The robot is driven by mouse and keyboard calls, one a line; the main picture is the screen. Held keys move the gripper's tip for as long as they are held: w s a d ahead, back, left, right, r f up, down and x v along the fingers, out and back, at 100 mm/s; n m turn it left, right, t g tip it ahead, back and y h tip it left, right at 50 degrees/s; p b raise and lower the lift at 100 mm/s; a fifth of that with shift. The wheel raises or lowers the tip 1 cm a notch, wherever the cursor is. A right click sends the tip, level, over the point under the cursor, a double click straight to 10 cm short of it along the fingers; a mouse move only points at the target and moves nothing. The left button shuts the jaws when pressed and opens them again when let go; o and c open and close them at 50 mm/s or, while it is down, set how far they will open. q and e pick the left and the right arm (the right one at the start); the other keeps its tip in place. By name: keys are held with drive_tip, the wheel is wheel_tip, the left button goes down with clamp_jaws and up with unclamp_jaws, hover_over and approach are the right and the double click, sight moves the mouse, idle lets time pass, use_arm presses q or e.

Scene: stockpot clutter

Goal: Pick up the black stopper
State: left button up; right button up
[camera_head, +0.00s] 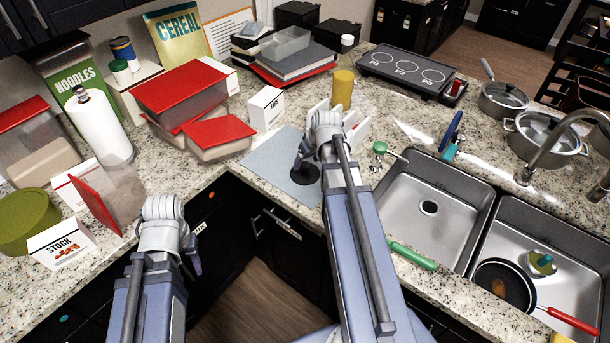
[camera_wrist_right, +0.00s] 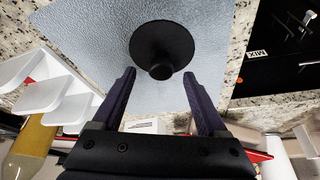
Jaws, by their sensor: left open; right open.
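The black stopper (camera_head: 307,174) lies on a pale blue mat (camera_head: 262,158) near the counter's front edge, partly hidden by my right gripper in the head view. In the right wrist view the stopper (camera_wrist_right: 160,40) is a round black disc with a short knob towards the camera. My right gripper (camera_head: 302,158) is open above it. In the right wrist view the knob shows just beyond and between the two fingertips of the right gripper (camera_wrist_right: 160,72), with no visible contact. My left gripper (camera_head: 194,256) hangs at the left, away from the stopper, in front of the dark cabinets.
A white box (camera_head: 266,108) and red-lidded containers (camera_head: 220,135) are to the left. The double sink (camera_head: 425,238) is to the right, with a green-handled tool (camera_head: 412,256) at its edge.

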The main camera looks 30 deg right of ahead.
sight(305, 165)
drive_tip(key=b+x, duration=0.2)
drive_tip(key=x, duration=0.1)
drive_tip(key=shift+f, duration=0.15)
drive_tip(key=shift+c, duration=0.2)
clamp_jaws()
